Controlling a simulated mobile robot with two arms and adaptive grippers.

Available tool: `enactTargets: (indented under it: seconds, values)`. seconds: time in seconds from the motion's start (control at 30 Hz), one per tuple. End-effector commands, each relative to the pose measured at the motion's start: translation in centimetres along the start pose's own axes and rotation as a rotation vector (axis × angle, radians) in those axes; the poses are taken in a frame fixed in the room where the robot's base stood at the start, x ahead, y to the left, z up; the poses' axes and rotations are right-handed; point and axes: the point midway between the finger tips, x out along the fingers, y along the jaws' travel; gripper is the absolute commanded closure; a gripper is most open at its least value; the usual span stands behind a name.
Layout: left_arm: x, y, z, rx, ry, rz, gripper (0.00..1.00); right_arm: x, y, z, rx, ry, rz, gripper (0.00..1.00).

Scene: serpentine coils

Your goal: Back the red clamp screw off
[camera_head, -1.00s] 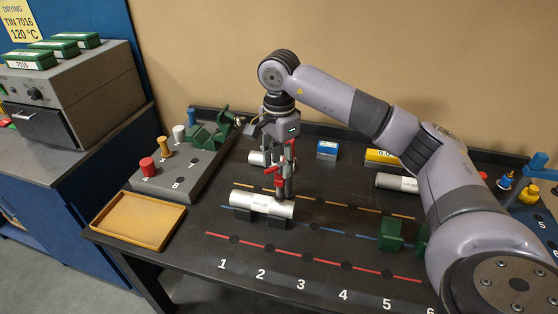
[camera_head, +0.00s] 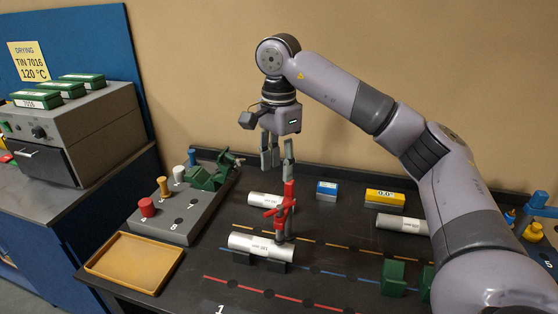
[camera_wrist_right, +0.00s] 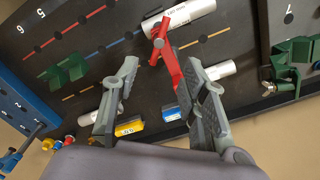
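The red clamp (camera_head: 289,194) stands upright at the right end of the front silver cylinder (camera_head: 255,243). My left gripper is not in view.
A second cylinder (camera_head: 262,200) lies behind, another (camera_head: 402,224) at right. Blue (camera_head: 326,188) and yellow (camera_head: 385,197) boxes stand at the back. Green blocks (camera_head: 394,278) sit front right. A yellow tray (camera_head: 120,285) and a grey peg rack (camera_head: 172,222) are at left.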

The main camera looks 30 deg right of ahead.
Motion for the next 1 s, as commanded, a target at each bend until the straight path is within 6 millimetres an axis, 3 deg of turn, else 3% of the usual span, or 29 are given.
enactTargets:
  seconds: [0.47, 0.8, 1.0]
  values:
    - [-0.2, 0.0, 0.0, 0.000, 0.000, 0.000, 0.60, -0.8, 0.0, 0.0, -0.001, -0.001, 0.001, 0.62]
    - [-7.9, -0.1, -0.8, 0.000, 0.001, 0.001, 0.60, -6.1, 0.1, -0.3, -0.140, 0.000, 0.002, 0.62]
    - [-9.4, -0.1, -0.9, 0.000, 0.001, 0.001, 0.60, -6.6, 0.1, -0.4, -0.194, 0.000, 0.003, 0.62]
